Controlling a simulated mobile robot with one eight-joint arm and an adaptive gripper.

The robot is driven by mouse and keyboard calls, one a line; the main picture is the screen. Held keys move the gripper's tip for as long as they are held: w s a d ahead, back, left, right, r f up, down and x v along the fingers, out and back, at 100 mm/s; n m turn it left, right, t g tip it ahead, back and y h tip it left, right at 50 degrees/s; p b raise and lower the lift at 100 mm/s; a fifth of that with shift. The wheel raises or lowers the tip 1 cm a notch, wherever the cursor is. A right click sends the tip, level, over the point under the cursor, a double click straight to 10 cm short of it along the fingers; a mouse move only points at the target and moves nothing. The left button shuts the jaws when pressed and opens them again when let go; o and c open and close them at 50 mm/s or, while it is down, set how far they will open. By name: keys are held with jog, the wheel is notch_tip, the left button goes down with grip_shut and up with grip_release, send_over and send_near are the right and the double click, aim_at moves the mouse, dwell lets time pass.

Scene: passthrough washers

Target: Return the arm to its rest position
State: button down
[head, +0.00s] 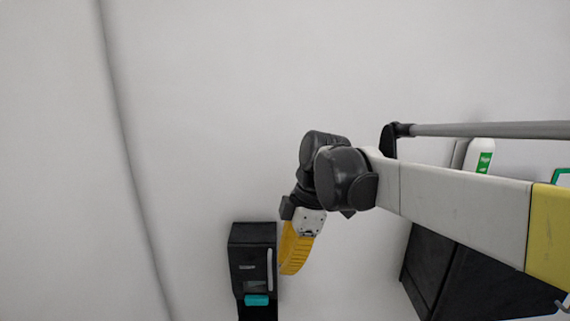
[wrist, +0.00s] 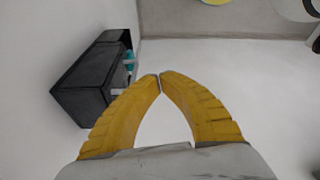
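My gripper (head: 288,268) has yellow fingers and hangs from the dark wrist joints near the middle of the head view. In the wrist view, its two fingertips (wrist: 160,76) come together with only a thin gap and nothing between them. My arm reaches in from the right side of the head view and bends down at the wrist. The fingers appear just right of a black box-like unit in the head view; I cannot tell whether they touch it.
The black unit (head: 252,246) has a pale handle and a teal part (head: 257,300); it also shows at left in the wrist view (wrist: 85,90). A white bottle with a green label (head: 481,157) is at right, by a grey rail (head: 490,130). Pale open space lies left.

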jog(key=s+d+f+m+t+h+b, duration=0.1)
jog(key=s+d+f+m+t+b, duration=0.2)
jog(key=s+d+f+m+b, duration=0.4)
jog(key=s+d+f+m+t+h+b, duration=0.2)
jog(key=s+d+f+m+t+b, duration=0.2)
jog(key=s+d+f+m+b, duration=0.3)
jog(key=d+f+m, duration=0.5)
jog(key=f+m, duration=0.1)
jog(key=f, duration=0.1)
jog(key=shift+d+t+b, duration=0.2)
jog(key=shift+t+b, duration=0.1)
